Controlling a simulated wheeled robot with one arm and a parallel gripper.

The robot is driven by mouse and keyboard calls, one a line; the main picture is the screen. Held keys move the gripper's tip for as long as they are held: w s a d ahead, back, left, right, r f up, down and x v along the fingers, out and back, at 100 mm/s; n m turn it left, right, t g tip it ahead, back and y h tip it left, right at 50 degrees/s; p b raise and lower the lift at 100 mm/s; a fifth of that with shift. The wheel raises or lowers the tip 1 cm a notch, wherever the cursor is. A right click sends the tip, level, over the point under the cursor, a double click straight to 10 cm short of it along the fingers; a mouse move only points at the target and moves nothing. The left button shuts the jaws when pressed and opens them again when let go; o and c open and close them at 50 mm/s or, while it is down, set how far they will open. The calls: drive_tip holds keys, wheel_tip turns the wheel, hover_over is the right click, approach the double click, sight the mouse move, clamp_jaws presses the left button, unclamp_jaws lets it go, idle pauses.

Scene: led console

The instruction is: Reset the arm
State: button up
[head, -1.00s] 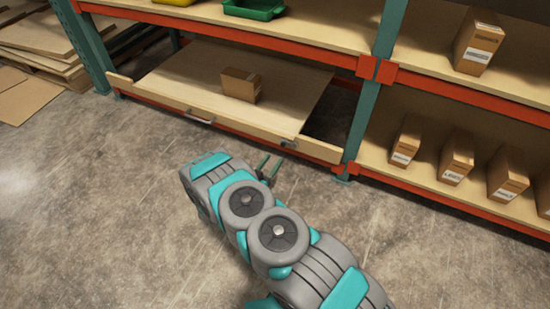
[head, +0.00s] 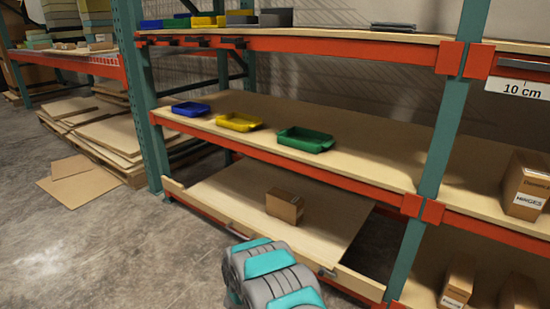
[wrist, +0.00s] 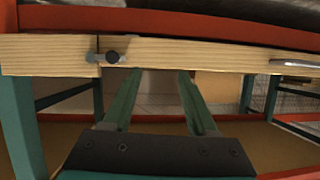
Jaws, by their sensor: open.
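My arm (head: 270,275) shows at the bottom of the head view, in front of the pulled-out wooden drawer (head: 225,198) on the lower level of the rack. My gripper is hidden in that view. In the wrist view my gripper (wrist: 160,88) is open, with its two green fingers apart and nothing between them. The wooden drawer front (wrist: 190,53) crosses just beyond the fingertips, with a metal handle (wrist: 295,65) at right and a dark knob (wrist: 112,57) at left. I cannot tell whether the fingers touch it.
A cardboard box (head: 284,205) stands on the drawer. Blue (head: 190,108), yellow (head: 238,122) and green (head: 305,139) bins sit on the shelf above. A green rack post (head: 440,150) stands at right. Open concrete floor (head: 100,245) lies at left.

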drive_tip(key=s+a+r+n+g+y+p, duration=0.15)
drive_tip(key=a+r+y, duration=0.25)
drive_tip(key=r, duration=0.6)
drive_tip(key=s+a+r+n+g+y+p, duration=0.1)
drive_tip(key=s+a+r+g+y, duration=0.3)
drive_tip(key=r, duration=0.5)
drive_tip(key=s+r+n+y, duration=0.2)
drive_tip(key=s+r, duration=0.4)
drive_tip(key=s+d+r+g+h+p, duration=0.1)
drive_tip(key=s+d+r, duration=0.3)
drive_tip(key=s, duration=0.9)
drive_tip(key=s+d+r+n+g+h+p, duration=0.1)
drive_tip(key=s+d+r+g, duration=0.3)
drive_tip(key=s, duration=0.9)
drive_tip(key=s+d+r+n+g+h+p, duration=0.1)
drive_tip(key=s+d+r+g, duration=0.2)
drive_tip(key=s, duration=1)
drive_tip(key=d+r, duration=0.3)
drive_tip(key=d, duration=0.2)
drive_tip(key=shift+s+d, duration=0.35)
drive_tip(key=shift+s, duration=0.05)
drive_tip(key=shift+r, duration=0.1)
